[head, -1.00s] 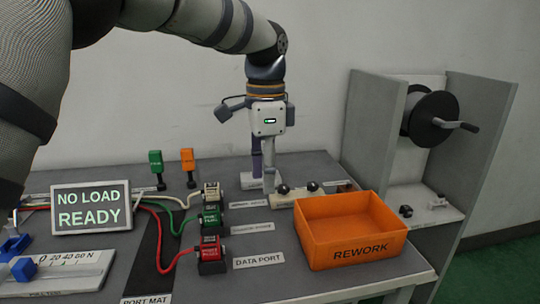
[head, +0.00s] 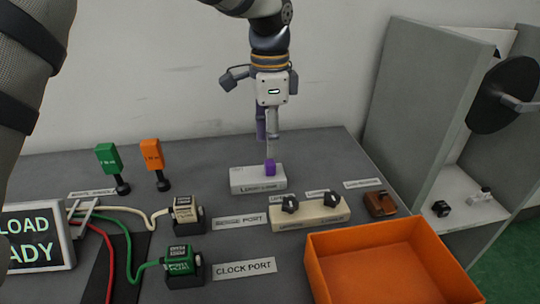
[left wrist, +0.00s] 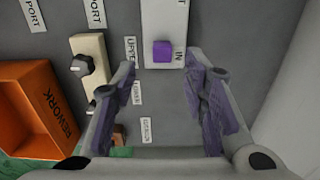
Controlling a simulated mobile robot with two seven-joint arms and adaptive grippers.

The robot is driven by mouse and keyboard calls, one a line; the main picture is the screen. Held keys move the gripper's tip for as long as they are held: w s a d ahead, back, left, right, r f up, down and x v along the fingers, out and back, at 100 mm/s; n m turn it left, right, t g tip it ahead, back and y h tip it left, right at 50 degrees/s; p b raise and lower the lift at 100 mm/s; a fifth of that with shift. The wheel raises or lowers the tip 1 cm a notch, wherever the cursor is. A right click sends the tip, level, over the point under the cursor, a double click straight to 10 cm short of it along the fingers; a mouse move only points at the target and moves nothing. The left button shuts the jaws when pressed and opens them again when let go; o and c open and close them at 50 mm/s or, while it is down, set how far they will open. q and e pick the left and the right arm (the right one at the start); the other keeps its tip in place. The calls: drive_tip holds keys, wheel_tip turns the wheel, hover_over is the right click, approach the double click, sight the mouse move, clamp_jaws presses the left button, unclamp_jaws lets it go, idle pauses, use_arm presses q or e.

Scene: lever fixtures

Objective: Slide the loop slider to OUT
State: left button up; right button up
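The loop slider is a pale block (head: 257,181) at the back of the grey table. Its purple knob (head: 270,166) sits toward the right end of the block. In the left wrist view, the knob (left wrist: 163,51) is at the end of the white block (left wrist: 166,15) beside the label IN; only a final T of the other label shows. My left gripper (head: 267,135) points down over the slider. Its purple-padded fingers (left wrist: 166,88) are open and wide apart, with nothing between them; the knob shows just beyond them. My right gripper is not in view.
An orange REWORK bin (head: 390,262) stands at the front right. A cream block with two dark knobs (head: 311,212) lies between bin and slider. Port connectors (head: 186,213) with cables and green and orange upright handles (head: 152,155) are to the left. A grey cabinet (head: 420,110) stands right.

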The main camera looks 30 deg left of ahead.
sight(270, 162)
use_arm(q)
wheel_tip(270, 162, down, 6)
drive_tip(key=shift+w+r, duration=0.1)
